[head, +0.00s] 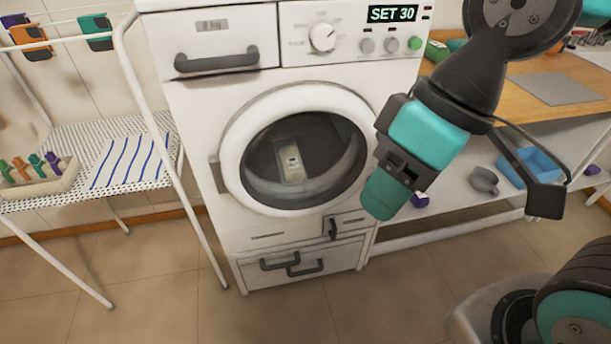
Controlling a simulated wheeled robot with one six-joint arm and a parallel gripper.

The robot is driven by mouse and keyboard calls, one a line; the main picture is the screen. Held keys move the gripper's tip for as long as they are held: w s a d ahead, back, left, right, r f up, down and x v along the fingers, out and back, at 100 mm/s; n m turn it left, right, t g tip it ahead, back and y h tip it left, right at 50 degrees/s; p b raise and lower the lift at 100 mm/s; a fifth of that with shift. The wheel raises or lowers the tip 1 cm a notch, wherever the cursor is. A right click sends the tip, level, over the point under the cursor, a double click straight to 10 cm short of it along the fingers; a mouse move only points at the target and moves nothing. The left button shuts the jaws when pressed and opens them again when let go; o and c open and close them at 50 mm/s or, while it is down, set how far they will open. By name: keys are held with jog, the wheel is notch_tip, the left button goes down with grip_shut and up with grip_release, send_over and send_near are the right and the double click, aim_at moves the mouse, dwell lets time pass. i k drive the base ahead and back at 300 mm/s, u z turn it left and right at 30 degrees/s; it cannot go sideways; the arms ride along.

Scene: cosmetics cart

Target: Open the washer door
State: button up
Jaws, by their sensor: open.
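The white washer (195,120) stands in the middle of the head view, facing me. Its round door (237,155) has a wide white ring and dark glass, and looks shut flush against the front. A small grey piece (215,172) sits at the door's left edge. A pale object with a dark mark (292,162) shows through the glass. My gripper (385,192), teal and black, hangs down in front of the washer's right side. It overlaps the door's right edge in the picture and hides part of it.
A white rack (130,130) with a peg tray (40,185) stands close on the left. A wooden-topped table (520,75) stands right, with a blue bin (530,167) and grey cup (483,180) on its lower shelf. The floor (290,315) in front is clear.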

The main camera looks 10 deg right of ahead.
aim_at(227, 169)
jog(key=u, duration=1.15)
jog(key=k, duration=0.9)
jog(key=z, duration=1.1)
jog(key=i, duration=0.5)
jog(key=z, duration=0.05)
